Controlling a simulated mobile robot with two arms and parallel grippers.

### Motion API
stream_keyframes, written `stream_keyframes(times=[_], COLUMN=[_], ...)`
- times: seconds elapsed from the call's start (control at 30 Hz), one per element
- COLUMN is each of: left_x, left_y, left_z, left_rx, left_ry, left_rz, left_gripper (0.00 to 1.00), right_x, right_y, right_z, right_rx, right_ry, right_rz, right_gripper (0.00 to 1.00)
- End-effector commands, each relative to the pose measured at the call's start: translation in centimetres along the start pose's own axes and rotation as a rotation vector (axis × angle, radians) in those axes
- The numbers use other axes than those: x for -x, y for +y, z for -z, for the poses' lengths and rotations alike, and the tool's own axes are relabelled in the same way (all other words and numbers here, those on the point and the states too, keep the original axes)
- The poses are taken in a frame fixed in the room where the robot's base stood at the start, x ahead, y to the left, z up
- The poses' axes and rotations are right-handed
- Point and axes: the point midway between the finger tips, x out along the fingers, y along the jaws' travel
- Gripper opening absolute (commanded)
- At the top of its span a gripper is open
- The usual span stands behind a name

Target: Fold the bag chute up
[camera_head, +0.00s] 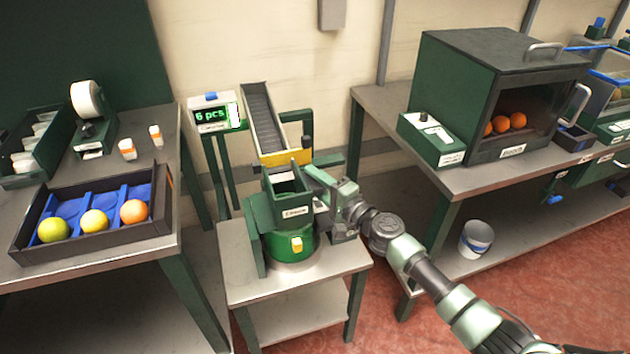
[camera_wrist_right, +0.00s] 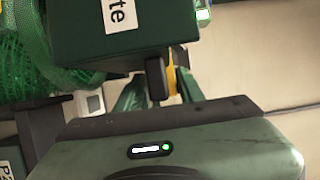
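The bag chute (camera_head: 287,187) is a dark green open-topped box below the ramp's yellow lip, above a round green body (camera_head: 290,245). In the right wrist view, a dark green box (camera_wrist_right: 95,45) with a white label ending in "te" fills the upper left. My right gripper (camera_head: 328,190) is at the chute's right side. Its fingertips are hidden or unclear in both views, so I cannot tell its opening or whether it touches the chute. Green mesh (camera_wrist_right: 65,60) shows left of the box in the wrist view. My left gripper is not in view.
A ramp (camera_head: 262,118) slopes down toward the chute, beside a "6 pcs" display (camera_head: 212,115). The small steel table (camera_head: 245,290) has bare top in front. A tray (camera_head: 150,232) with three fruits is left; a green cabinet (camera_head: 455,100) with oranges is right.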

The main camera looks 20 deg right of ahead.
Motion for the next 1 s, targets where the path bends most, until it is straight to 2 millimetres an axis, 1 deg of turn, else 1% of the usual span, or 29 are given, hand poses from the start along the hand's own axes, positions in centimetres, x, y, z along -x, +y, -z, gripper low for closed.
stream_keyframes(times=[0.07,0.1,0.17,0.2,0.23,1.0], left_x=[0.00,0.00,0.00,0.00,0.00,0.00], left_y=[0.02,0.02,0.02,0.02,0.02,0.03], left_z=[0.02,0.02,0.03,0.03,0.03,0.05], left_rx=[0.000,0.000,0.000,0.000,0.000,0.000], left_ry=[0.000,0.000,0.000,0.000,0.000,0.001], left_rz=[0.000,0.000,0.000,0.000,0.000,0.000], left_gripper=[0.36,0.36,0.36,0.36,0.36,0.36], right_x=[0.01,0.02,0.02,0.03,0.03,0.06], right_y=[0.01,0.01,0.01,0.01,0.01,0.06], right_z=[-0.02,-0.03,-0.02,-0.02,-0.03,-0.02], right_rx=[0.000,0.000,0.000,-0.001,-0.001,-0.001], right_ry=[0.000,0.000,0.000,0.000,0.000,0.000], right_rz=[0.000,0.000,0.000,0.000,0.000,-0.001], right_gripper=[0.38,0.35,0.19,0.08,0.00,0.00])
